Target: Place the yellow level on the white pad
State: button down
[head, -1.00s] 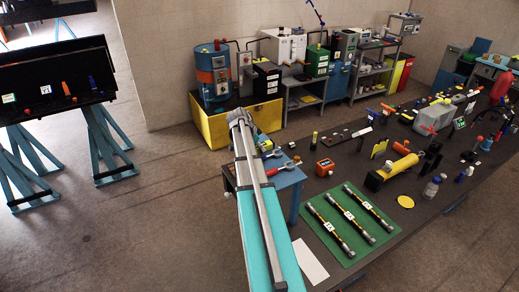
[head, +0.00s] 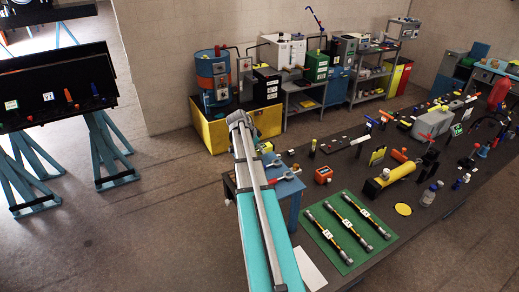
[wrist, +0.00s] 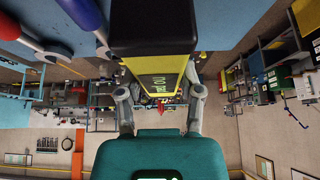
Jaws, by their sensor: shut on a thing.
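My gripper (wrist: 160,98) is shut on a yellow and black block, which I take for the yellow level (wrist: 160,74), in the wrist view. Its yellow face has dark lettering and sits between the two grey fingers. In the head view my own arm hides most of the gripper; a small yellow thing (head: 267,147) shows just beyond the arm, and I cannot tell if it is the level. The white pad (head: 309,268) lies flat at the front left of the dark table, beside my arm, with nothing on it.
A green mat (head: 329,252) with hose assemblies lies just right of the pad. An orange box (head: 322,175) stands behind it. A small blue table (head: 290,190) with red-handled tools (head: 287,176) adjoins the dark table. The dark table's right side is crowded.

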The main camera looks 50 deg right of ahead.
jog(key=shift+r+p, duration=2.5)
jog(key=shift+r, duration=0.45)
